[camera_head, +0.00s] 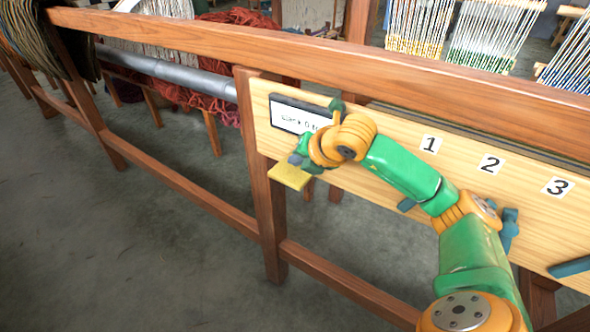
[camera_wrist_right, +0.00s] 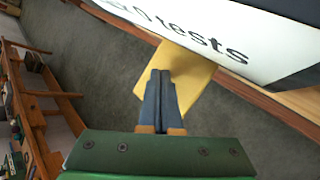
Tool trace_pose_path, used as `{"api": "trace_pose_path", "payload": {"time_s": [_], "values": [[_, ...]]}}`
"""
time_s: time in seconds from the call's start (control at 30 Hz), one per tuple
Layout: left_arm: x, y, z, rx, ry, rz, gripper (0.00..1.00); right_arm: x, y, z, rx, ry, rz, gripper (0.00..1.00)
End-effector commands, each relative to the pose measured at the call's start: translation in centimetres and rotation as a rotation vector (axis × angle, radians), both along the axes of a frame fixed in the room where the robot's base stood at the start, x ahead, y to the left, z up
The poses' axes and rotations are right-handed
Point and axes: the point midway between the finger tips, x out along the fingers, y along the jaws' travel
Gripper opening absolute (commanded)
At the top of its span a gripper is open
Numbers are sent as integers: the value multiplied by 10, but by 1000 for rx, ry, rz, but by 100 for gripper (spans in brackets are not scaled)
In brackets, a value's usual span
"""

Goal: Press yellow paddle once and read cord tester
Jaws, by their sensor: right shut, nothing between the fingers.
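The yellow paddle (camera_head: 289,176) sticks out from the lower left of a pale wooden board. In the right wrist view the paddle (camera_wrist_right: 190,75) lies behind my fingertips. My right gripper (camera_head: 297,160) is shut and empty, just above the paddle; I cannot tell whether it touches. Its closed fingers show in the right wrist view (camera_wrist_right: 160,78). The cord tester (camera_head: 290,117) is a white display in a dark frame on the board, partly hidden by my right wrist. In the right wrist view its display (camera_wrist_right: 220,40) ends in "tests", apparently after a 0. My left gripper is out of view.
The board (camera_head: 395,118) carries labels 1 (camera_head: 430,145), 2 (camera_head: 490,163) and 3 (camera_head: 559,186), with blue-grey levers below, partly behind my arm. A wooden rail (camera_head: 300,47) runs above it. Red wool (camera_head: 190,90) hangs behind. Open floor (camera_head: 130,240) lies at lower left.

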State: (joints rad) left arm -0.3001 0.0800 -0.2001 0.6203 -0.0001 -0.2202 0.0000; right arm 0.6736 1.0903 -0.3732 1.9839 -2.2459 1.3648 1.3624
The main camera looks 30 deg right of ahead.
Motion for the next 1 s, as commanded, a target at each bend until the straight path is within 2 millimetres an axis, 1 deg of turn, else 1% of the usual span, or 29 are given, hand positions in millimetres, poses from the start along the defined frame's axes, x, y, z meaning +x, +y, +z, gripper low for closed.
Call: {"api": "trace_pose_path", "payload": {"time_s": [0.27, 1.0], "values": [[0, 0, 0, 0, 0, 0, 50, 0, 0, 1, 0, 0, 0, 0], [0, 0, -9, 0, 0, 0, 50, 0, 0, -8, 1, 1, 1, 0]]}}
